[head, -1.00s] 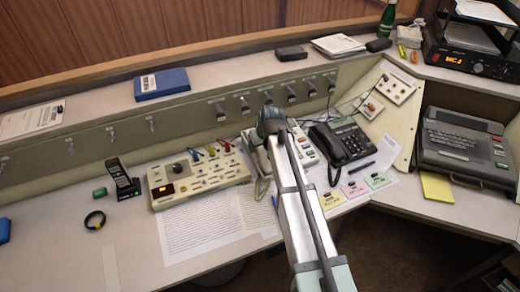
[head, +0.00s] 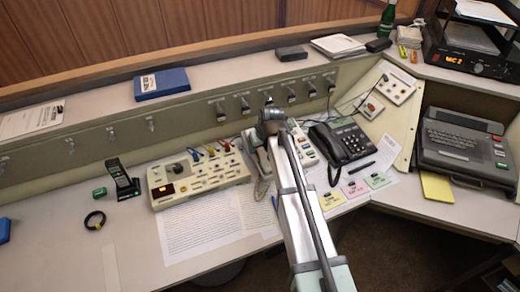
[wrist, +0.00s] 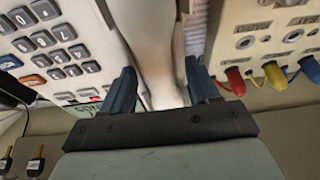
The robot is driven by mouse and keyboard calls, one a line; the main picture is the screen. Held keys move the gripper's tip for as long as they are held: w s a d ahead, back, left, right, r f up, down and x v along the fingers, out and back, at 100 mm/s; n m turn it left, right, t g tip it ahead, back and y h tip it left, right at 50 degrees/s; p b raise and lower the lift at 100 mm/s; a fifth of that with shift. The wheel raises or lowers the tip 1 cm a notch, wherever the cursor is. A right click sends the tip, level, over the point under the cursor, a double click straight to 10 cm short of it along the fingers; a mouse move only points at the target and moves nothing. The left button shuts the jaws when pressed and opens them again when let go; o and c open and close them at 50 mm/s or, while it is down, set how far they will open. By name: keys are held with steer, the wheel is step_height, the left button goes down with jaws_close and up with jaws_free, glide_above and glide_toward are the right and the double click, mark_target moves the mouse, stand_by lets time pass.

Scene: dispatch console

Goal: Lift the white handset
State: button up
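The white handset (wrist: 152,45) runs between my gripper's two blue fingers in the wrist view, with one finger on each side. My gripper (wrist: 160,82) is open around it; I see no clear sign that the fingers press on it. In the head view my gripper (head: 268,106) is over the white telephone, between the beige control panel and the keypad unit. My arm hides most of the handset there, and part of the white telephone (head: 260,160) shows to its left.
The beige panel (head: 200,178) with coloured plugs is close on the left. The white keypad unit (head: 302,145) and a black telephone (head: 343,141) stand on the right. A ledge with hanging switches (head: 245,104) rises behind. Printed sheets (head: 205,225) lie in front.

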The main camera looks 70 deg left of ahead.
jaws_close()
stand_by(0.3)
steer(key=shift+r, duration=0.15)
steer(key=shift+d+r, duration=0.1)
steer(key=shift+r, duration=0.2)
step_height(320, 180, up, 7)
steer(key=shift+f, duration=0.2)
steer(key=d, duration=1.9)
steer(key=shift+a+r+v, duration=0.1)
steer(key=shift+a+v, duration=0.05)
steer(key=shift+v, duration=0.65)
steer(key=shift+a+r+v, duration=0.1)
steer(key=shift+a+v, duration=0.1)
steer(key=shift+v, duration=0.65)
steer(key=shift+a+v, duration=0.15)
steer(key=shift+v, duration=0.65)
